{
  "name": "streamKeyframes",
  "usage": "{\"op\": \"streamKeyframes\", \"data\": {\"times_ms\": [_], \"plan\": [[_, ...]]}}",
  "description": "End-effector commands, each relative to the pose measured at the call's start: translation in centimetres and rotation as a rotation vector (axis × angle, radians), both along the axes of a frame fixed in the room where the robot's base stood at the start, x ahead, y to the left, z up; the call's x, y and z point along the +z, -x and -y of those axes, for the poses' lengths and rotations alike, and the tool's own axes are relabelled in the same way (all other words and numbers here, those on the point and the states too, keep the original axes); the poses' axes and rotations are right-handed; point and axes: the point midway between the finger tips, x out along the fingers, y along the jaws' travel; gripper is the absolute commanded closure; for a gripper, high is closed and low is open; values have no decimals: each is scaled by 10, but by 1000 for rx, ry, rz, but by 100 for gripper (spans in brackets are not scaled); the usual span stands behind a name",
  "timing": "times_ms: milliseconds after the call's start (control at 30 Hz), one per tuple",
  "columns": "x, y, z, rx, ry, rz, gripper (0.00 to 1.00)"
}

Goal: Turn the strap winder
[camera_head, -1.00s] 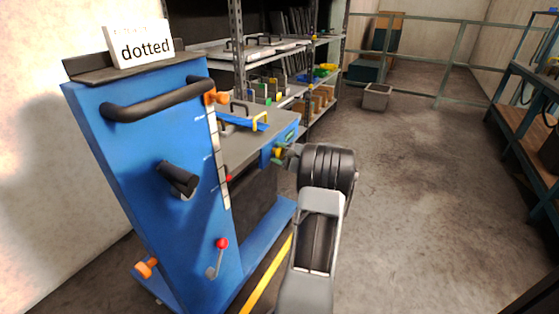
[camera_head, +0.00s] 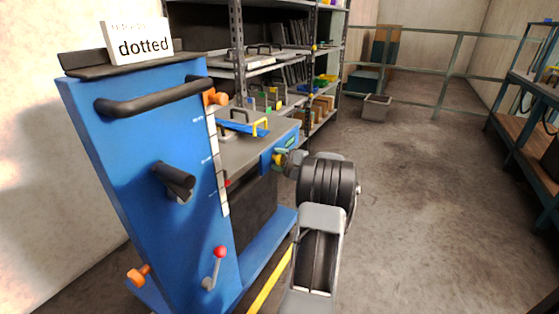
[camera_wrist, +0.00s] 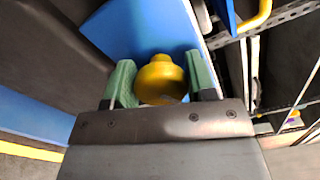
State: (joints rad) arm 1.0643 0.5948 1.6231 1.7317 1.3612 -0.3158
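A yellow knob (camera_wrist: 160,78), which looks like the strap winder, stands out from a blue face in the wrist view. In the head view it is a small yellow spot (camera_head: 279,160) on the blue end of the bench, partly hidden by my gripper (camera_head: 286,160). In the wrist view my gripper (camera_wrist: 160,72) has one green finger on each side of the knob. The fingers are spread about as wide as the knob. Whether both touch it or a thin gap remains cannot be made out.
A blue panel (camera_head: 140,150) with a black bar handle, a black cylinder and a red-balled lever (camera_head: 220,252) stands on the left. A sign (camera_head: 138,42) reads "dotted". Shelves (camera_head: 275,60) stand behind the bench (camera_head: 255,150). The floor (camera_head: 430,180) to the right is clear.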

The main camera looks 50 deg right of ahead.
Motion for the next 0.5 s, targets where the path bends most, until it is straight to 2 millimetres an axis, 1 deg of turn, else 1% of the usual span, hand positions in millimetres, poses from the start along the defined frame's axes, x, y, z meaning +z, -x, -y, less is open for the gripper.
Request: {"op": "streamKeyframes", "data": {"times_ms": [33, 200, 233, 500], "plan": [[-1, 0, 0, 0, -1, -1, 45], [0, 0, 0, 0, -1, 0, 28], [0, 0, 0, 0, -1, 0, 26], [0, 2, 1, -1, -1, -1, 26]]}}
